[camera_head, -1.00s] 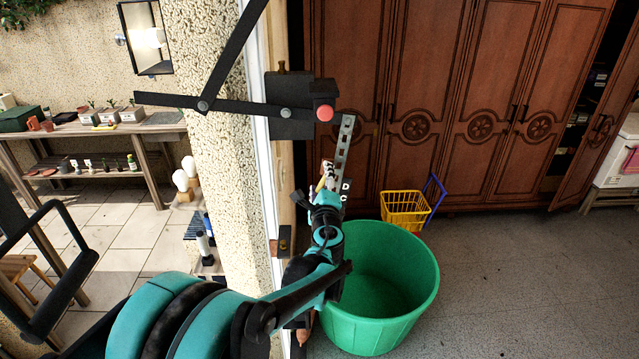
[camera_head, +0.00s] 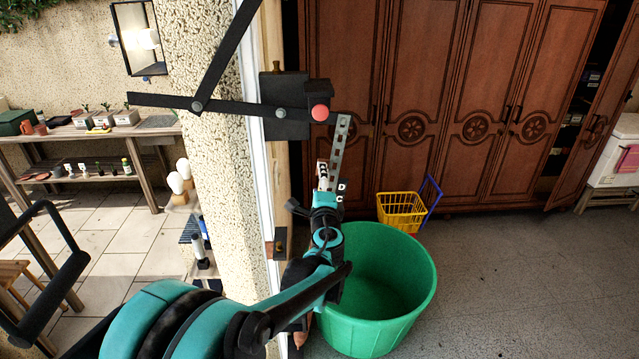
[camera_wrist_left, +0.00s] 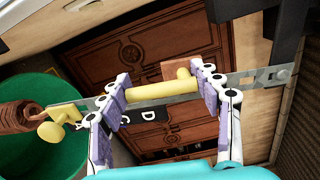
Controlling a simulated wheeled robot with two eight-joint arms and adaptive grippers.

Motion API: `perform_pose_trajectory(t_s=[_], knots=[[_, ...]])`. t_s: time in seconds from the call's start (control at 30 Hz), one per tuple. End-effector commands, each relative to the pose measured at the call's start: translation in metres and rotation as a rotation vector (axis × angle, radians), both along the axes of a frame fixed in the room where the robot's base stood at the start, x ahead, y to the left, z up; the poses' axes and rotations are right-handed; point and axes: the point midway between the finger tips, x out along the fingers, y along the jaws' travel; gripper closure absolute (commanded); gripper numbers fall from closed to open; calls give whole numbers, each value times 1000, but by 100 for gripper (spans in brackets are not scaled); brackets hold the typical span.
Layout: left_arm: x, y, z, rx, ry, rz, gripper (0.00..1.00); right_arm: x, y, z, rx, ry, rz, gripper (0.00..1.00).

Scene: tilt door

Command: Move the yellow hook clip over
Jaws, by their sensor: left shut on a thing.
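The yellow hook clip (camera_wrist_left: 150,94) shows in the left wrist view as a rounded yellow bar with a short stub at its right end. It lies across the perforated metal strip (camera_wrist_left: 258,77). My left gripper (camera_wrist_left: 162,92) has a finger at each end of the bar and is shut on it. In the head view my left gripper (camera_head: 324,178) is at the lower end of the metal strip (camera_head: 339,145), and the clip is hidden there. I cannot tell whether the clip touches the strip. My right gripper is not in view.
Black D and C labels (camera_wrist_left: 142,115) sit beside the strip. A yellow knob (camera_wrist_left: 58,127) and coppery coil (camera_wrist_left: 22,117) lie left of the clip. A green tub (camera_head: 385,310) stands below right, a yellow basket (camera_head: 400,211) behind it. A black linkage with a red button (camera_head: 320,112) is above.

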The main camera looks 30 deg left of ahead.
Motion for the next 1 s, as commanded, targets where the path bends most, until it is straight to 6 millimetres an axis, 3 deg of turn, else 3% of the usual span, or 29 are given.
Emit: perform_pose_trajectory(t_s=[0.07, 0.1, 0.17, 0.57, 1.0], knots=[[2, -2, 1, -1, -1, -6, 65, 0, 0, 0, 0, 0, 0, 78], [2, -2, 1, -1, -1, -6, 31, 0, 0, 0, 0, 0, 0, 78], [2, -2, 1, -1, -1, -5, 15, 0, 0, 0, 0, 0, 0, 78], [-4, -2, 1, 0, 0, -1, 15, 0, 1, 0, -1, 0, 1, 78], [-75, -48, 1, 1, -1, -5, 15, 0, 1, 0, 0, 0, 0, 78]])
